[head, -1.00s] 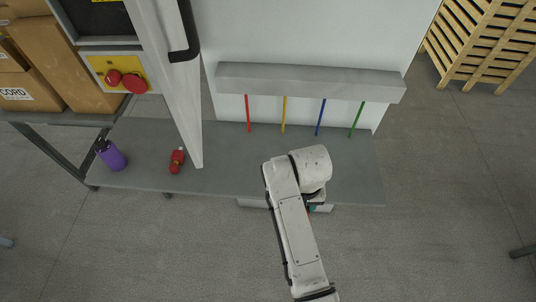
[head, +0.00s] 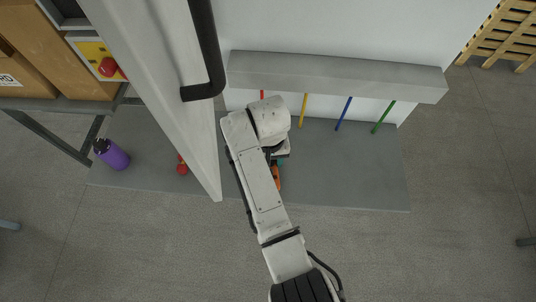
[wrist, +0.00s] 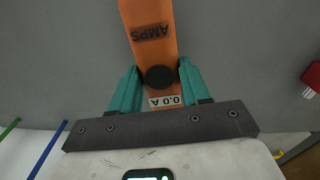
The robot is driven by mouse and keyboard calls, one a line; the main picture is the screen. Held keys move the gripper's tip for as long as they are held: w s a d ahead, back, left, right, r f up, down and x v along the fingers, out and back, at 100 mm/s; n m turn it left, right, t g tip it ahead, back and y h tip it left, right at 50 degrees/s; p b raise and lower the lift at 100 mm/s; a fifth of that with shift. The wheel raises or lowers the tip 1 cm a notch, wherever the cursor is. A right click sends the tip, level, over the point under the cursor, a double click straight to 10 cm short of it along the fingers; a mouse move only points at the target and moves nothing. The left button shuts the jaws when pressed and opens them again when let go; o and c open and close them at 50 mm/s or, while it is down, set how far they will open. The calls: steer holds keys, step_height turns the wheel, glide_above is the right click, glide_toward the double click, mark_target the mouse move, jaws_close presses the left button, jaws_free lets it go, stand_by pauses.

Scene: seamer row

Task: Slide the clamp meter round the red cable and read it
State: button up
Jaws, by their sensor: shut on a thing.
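The orange clamp meter (wrist: 148,18) is between my gripper's teal fingers (wrist: 159,70) in the wrist view, marked AMPS, with its display reading 0.0 A. Its jaw end is out of view. In the head view, a bit of the orange meter (head: 276,178) shows beside my wrist, above the grey bench. The red cable (head: 262,94) hangs from the grey duct; only its top shows, as my arm hides the rest. I cannot see the meter around the cable.
Yellow (head: 304,108), blue (head: 344,113) and green (head: 383,118) cables hang to the right. A white open door (head: 165,90) with a black handle (head: 207,60) stands close left of my arm. A red object (head: 182,168) and purple bottle (head: 111,154) are on the bench (head: 350,180). The bench's right part is clear.

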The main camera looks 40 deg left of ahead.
steer(key=shift+w+a+f+b, duration=0.3)
steer(key=shift+f+b, duration=0.4)
steer(key=shift+b, duration=0.2)
steer(key=shift+w+a+f+b, duration=0.15)
steer(key=shift+w+f+b, duration=0.1)
steer(key=shift+f+b, duration=0.55)
steer(key=shift+w+a+r+b, duration=0.1)
steer(key=shift+w+a+b, duration=1.65)
steer(key=shift+b, duration=1.35)
steer(key=shift+w+a+r+b, duration=0.1)
steer(key=shift+w+a+b, duration=0.15)
steer(key=shift+b, duration=0.3)
steer(key=shift+w, duration=0.15)
steer(key=o, duration=1.3)
steer(key=shift+c, duration=0.2)
steer(key=shift+r, duration=0.1)
step_height(320, 180, up, 11)
steer(key=shift+b, duration=0.35)
